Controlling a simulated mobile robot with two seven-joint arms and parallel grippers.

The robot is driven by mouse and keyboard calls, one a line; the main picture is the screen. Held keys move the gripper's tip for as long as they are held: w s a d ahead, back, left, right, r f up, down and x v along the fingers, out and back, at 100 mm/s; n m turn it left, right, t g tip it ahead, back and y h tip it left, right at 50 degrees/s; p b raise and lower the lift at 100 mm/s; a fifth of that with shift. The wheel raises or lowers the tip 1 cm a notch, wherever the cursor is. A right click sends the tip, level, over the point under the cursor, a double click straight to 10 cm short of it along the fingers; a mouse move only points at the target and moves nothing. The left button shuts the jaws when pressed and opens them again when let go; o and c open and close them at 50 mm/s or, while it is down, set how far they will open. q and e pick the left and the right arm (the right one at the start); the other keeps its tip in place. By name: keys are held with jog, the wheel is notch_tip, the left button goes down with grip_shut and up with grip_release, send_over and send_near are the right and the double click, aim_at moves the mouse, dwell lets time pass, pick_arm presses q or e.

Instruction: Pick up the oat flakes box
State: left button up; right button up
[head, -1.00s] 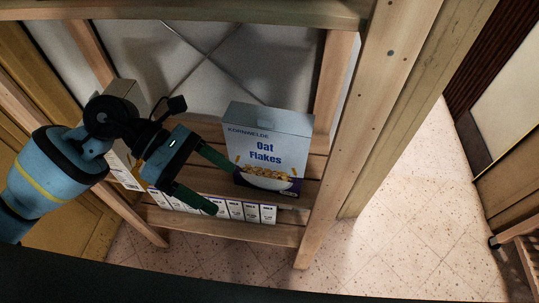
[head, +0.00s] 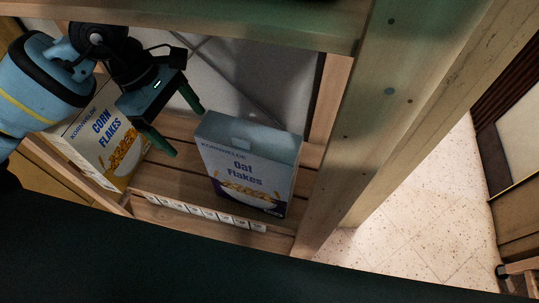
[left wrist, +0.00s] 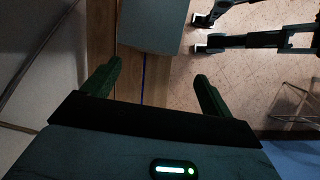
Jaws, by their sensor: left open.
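The oat flakes box (head: 245,172), blue-grey with a bowl picture, stands on the wooden shelf in the head view, its front facing me. My left gripper (head: 187,132) is open and empty, to the upper left of the box and apart from it. In the left wrist view, a plain grey-blue face (left wrist: 150,27), seemingly the box, shows past the tips of the open left gripper (left wrist: 158,70). My right gripper is not in view.
A corn flakes box (head: 108,140) stands left on the shelf, partly behind my arm. Price labels (head: 205,212) line the shelf's front edge. A wooden post (head: 360,130) stands right of the oat flakes box. Dark rods with pale ends (left wrist: 255,40) show in the left wrist view.

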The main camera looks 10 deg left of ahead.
aim_at(245, 139)
pick_arm(q)
jog(key=d, duration=0.2)
jog(key=d+p, duration=0.1)
jog(key=d, duration=0.4)
jog(key=shift+s, duration=0.25)
jog(key=shift+s+d+f+p, duration=0.1)
jog(key=shift+d+f+p, duration=0.15)
jog(key=shift+d, duration=0.75)
jog(key=shift+s+d+f+p, duration=0.1)
jog(key=shift+d+p, duration=0.25)
jog(key=shift+d, duration=0.6)
jog(key=shift+d+f+p, duration=0.2)
jog(key=shift+d+p, duration=0.1)
jog(key=shift+d, duration=0.7)
jog(key=shift+f, duration=0.15)
jog(key=shift+c, duration=0.7)
jog(key=c, duration=1.4)
grip_shut()
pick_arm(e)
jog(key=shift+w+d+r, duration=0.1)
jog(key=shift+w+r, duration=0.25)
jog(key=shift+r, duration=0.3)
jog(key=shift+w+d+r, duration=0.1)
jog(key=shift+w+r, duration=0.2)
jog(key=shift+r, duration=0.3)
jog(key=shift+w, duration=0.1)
